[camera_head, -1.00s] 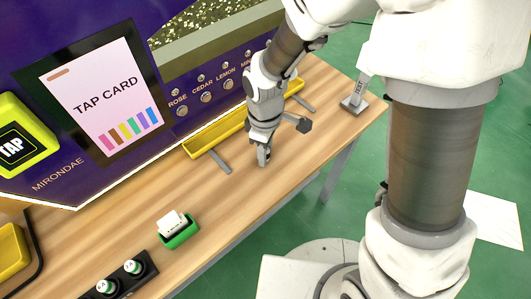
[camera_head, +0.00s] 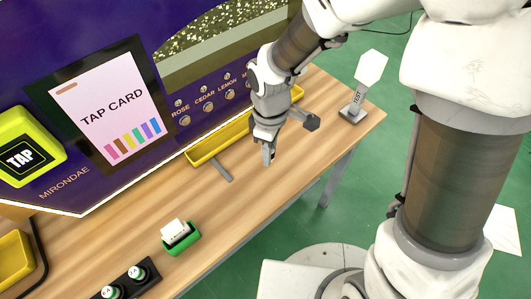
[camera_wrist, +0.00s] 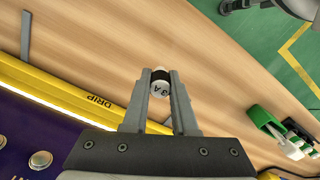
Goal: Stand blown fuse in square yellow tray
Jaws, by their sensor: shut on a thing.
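My gripper (camera_head: 268,157) hangs above the wooden table, in front of the long yellow drip tray. In the wrist view my gripper (camera_wrist: 160,73) is shut on a small fuse (camera_wrist: 160,88), a short cylinder with a white end marked with an "A" and a dark band. The fuse is between the fingertips and clear of the table as far as I can tell. In the head view it is too small to make out. A yellow tray (camera_head: 12,258), probably the square one, is cut by the left edge, far from my gripper.
A black block (camera_head: 118,290) with two upright white-and-green fuses stands at the front. A green holder (camera_head: 181,244) with white pieces is beside it. The drip tray (camera_head: 220,142) lines the purple machine (camera_head: 60,85). A "TEST" stand (camera_head: 354,111) is near the right table edge.

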